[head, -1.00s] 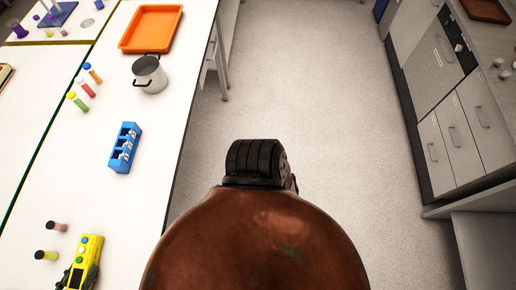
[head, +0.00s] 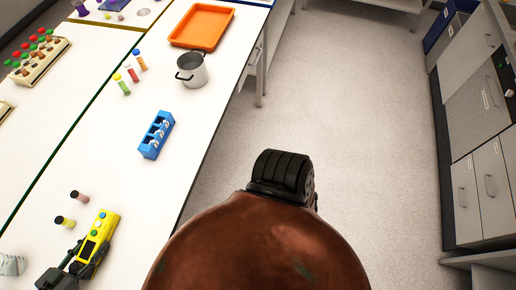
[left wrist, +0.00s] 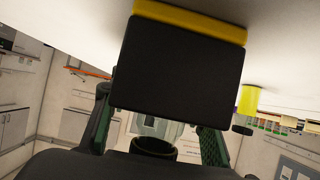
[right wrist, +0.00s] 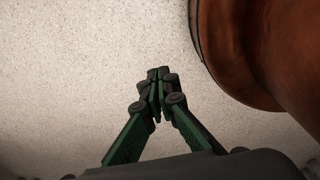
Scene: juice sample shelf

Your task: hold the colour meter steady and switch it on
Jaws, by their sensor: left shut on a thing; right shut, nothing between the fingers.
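The yellow colour meter (head: 103,228) is at the near left of the white table in the head view, with a dark screen and small coloured buttons toward its far end. My left gripper (head: 77,268) is shut on its near end. In the left wrist view a dark block of the meter (left wrist: 185,62) with a yellow edge sits between the fingers and hides much behind it. I cannot tell whether the meter touches the table. My right gripper (right wrist: 157,80) is shut and empty in the right wrist view, with floor behind it; it is hidden in the head view.
A blue rack (head: 155,135), a pot (head: 191,69), several tubes and an orange tray (head: 201,25) are farther along. Open floor (head: 350,110) is right of the table.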

